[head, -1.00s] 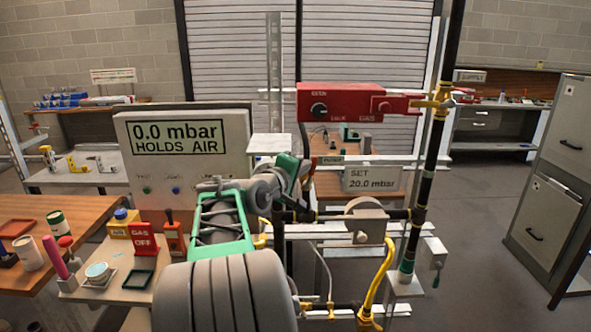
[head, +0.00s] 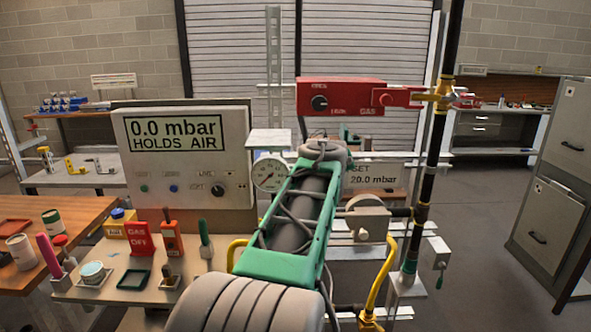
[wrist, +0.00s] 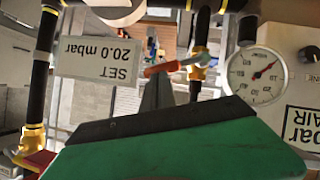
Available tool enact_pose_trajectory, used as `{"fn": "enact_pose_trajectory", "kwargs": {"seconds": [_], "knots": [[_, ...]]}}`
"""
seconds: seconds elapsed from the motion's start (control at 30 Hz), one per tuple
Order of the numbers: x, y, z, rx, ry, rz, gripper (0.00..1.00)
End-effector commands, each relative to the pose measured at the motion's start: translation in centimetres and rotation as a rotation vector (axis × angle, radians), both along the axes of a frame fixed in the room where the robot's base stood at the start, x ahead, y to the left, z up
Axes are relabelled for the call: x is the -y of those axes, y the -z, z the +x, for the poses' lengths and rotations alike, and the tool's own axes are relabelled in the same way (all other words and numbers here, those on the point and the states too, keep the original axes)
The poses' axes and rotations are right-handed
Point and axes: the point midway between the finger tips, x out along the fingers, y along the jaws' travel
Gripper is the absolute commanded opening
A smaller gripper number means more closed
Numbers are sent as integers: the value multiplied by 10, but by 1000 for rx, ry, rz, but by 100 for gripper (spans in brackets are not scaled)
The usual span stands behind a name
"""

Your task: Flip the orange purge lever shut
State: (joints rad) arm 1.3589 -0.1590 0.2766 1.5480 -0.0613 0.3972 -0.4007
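The orange purge lever (wrist: 162,68) shows in the wrist view, which looks upside down. It lies nearly level, with its grey pivot end (wrist: 200,61) at a brass fitting (wrist: 200,80) on a dark pipe. My gripper (wrist: 156,80) reaches up from the bottom of that view, its grey fingers together in a narrow wedge below the orange handle. The tips look very near the handle; I cannot tell whether they touch. In the head view my green and grey arm hides the lever and the gripper.
A round gauge (head: 269,175) stands left of my arm and the SET 20.0 mbar sign (head: 376,174) behind it. A red ignition box (head: 340,97) hangs above. A black pipe (head: 431,170) and yellow hose (head: 384,275) are on the right. The panel (head: 188,155) reads 0.0 mbar.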

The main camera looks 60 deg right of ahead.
Motion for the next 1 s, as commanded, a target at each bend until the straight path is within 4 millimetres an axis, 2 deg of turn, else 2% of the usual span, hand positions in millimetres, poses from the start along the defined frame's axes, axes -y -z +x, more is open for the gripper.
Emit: {"fn": "enact_pose_trajectory", "kwargs": {"seconds": [0.33,1.0], "knots": [[7,20,-12,234,1,120,0],[8,27,-15,232,-1,117,0]]}}
